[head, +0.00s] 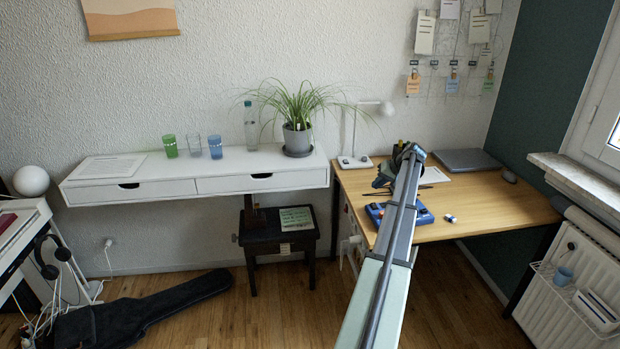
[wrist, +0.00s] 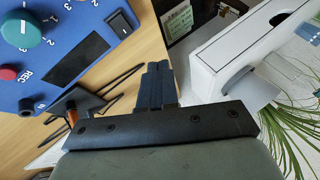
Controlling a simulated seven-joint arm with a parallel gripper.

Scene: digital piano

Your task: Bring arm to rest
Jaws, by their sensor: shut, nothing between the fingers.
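My gripper (wrist: 157,72) shows in the wrist view with its dark fingers pressed together and nothing between them. In the head view my arm stretches from the bottom edge up over the wooden desk (head: 485,205), and its far end is folded above the desk's left part. The fingers are hard to make out there. A blue device (head: 424,214) with knobs lies on the desk partly behind my arm. The device is large at the upper left of the wrist view (wrist: 70,25), apart from the fingers.
A white shelf (head: 225,184) carries glasses, a bottle and a potted plant (head: 298,138). A white lamp (head: 376,106), a closed laptop (head: 466,160), a mouse (head: 508,176) and a small blue-and-white object (head: 450,218) are on the desk. The desk's right front is clear.

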